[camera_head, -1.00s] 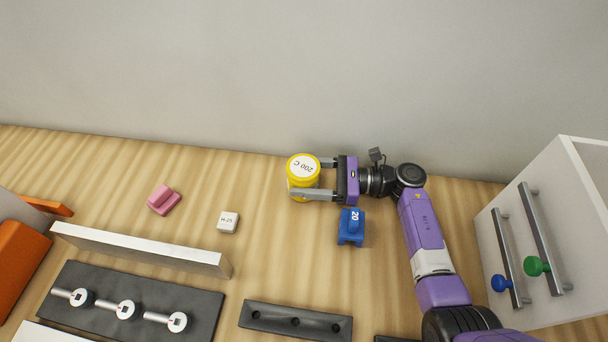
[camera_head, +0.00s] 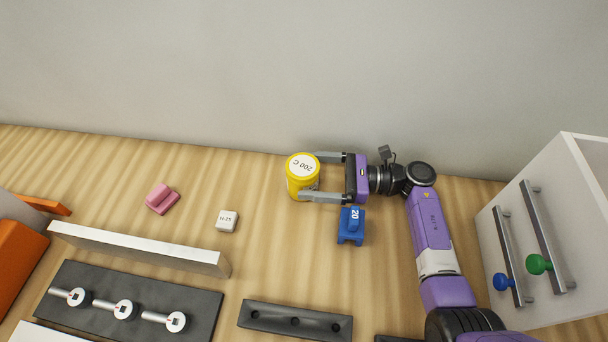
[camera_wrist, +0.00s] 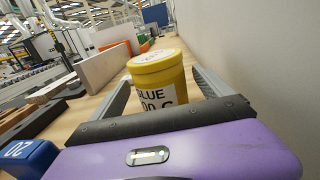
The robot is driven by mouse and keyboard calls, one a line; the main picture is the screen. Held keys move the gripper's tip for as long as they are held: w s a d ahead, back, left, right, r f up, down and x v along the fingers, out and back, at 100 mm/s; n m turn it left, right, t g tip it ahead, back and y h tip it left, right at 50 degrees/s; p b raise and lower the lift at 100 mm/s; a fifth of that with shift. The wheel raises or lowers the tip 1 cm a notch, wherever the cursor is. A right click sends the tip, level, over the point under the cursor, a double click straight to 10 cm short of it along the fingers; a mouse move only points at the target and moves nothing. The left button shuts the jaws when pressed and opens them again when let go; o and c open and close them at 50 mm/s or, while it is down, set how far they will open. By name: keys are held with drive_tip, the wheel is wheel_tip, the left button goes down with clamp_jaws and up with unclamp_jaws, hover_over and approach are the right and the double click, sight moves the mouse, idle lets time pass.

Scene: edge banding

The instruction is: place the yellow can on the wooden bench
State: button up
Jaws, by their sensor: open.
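The yellow can (camera_head: 302,187) stands upright on the wooden bench (camera_head: 275,215), near the wall, with a white lid label reading "200 C". My gripper (camera_head: 312,178) is open, and its two fingers reach from the right along both sides of the can, with the fingertips near its sides. In the wrist view the yellow can (camera_wrist: 158,82) stands between the spread fingers, with clear gaps to them. The can's lower part is hidden there by my gripper's body.
A blue block marked 20 (camera_head: 351,226) sits close to my gripper. A white H-25 block (camera_head: 227,221) and a pink block (camera_head: 162,199) lie to the left. A pale bar (camera_head: 140,249), a black holed strip (camera_head: 295,320) and a white drawer cabinet (camera_head: 560,235) stand around. The wall is behind.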

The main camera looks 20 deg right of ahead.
drive_tip(key=b+v, duration=0.1)
drive_tip(key=v, duration=0.4)
drive_tip(key=shift+s+d+b, duration=0.15)
drive_tip(key=shift+b, duration=0.15)
